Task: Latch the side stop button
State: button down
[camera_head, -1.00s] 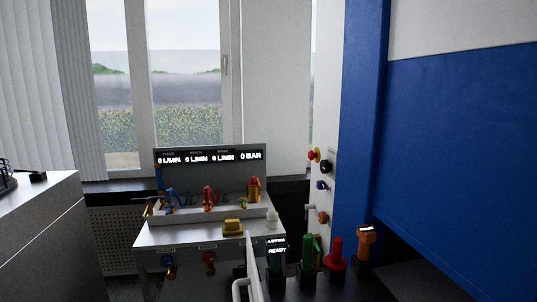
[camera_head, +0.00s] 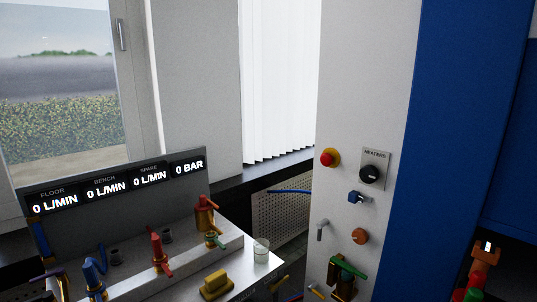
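The side stop button (camera_head: 328,157) is a red mushroom head on a yellow collar. It sits high on the pale side panel (camera_head: 365,100) of the blue press, left of the black heaters knob (camera_head: 370,173). I cannot tell from its look whether it is pressed in. My gripper is not in view, and nothing touches the button.
A bench with coloured valves and a flow display (camera_head: 115,187) stands at left. Red and orange handles (camera_head: 477,279) stand at lower right.

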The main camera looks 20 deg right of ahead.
aim_at(327, 159)
jog(key=i+l, duration=0.1)
jog(key=i, duration=0.9)
jog(key=j+u, duration=0.05)
